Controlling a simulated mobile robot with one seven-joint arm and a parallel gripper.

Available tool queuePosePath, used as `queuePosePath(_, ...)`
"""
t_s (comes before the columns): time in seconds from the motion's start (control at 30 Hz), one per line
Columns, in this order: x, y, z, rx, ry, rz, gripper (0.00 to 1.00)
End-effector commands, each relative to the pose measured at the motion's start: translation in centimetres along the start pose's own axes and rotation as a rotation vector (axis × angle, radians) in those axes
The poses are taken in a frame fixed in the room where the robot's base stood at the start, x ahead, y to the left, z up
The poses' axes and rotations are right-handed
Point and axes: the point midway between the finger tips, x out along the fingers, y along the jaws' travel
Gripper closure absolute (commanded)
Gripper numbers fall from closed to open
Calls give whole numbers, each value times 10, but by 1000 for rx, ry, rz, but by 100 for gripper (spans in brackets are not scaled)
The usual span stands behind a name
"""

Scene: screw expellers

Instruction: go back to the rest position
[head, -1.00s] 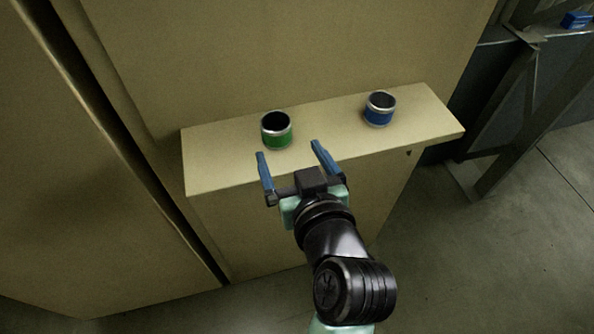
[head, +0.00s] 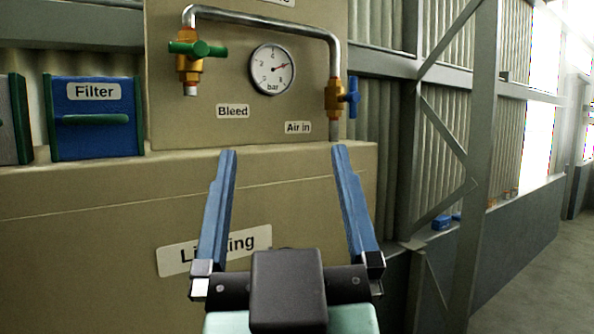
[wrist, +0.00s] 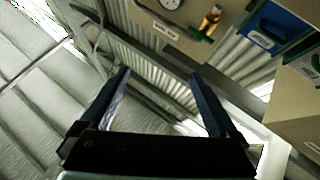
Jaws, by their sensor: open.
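My gripper (head: 283,152) is in the lower middle of the head view, raised in front of the beige machine. Its two blue fingers point up and are wide apart, with nothing between them. In the wrist view my gripper (wrist: 158,76) is also open and empty, and the camera looks up at the corrugated wall and roof. No contact between the fingers and anything else shows.
The beige machine (head: 80,210) carries a pressure gauge (head: 272,69), a green-handled bleed valve (head: 190,50), a blue-handled air valve (head: 350,97) and a blue filter box (head: 97,130). A steel frame (head: 475,170) stands at right. Open floor (head: 545,270) shows far right.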

Motion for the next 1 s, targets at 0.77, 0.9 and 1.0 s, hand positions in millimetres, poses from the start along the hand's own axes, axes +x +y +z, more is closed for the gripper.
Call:
queuePosePath(0.77,-20,9,-35,4,190,61,5)
queuePosePath(0.9,-22,9,-33,4,189,60,5)
queuePosePath(1.0,-22,9,-33,4,189,60,5)
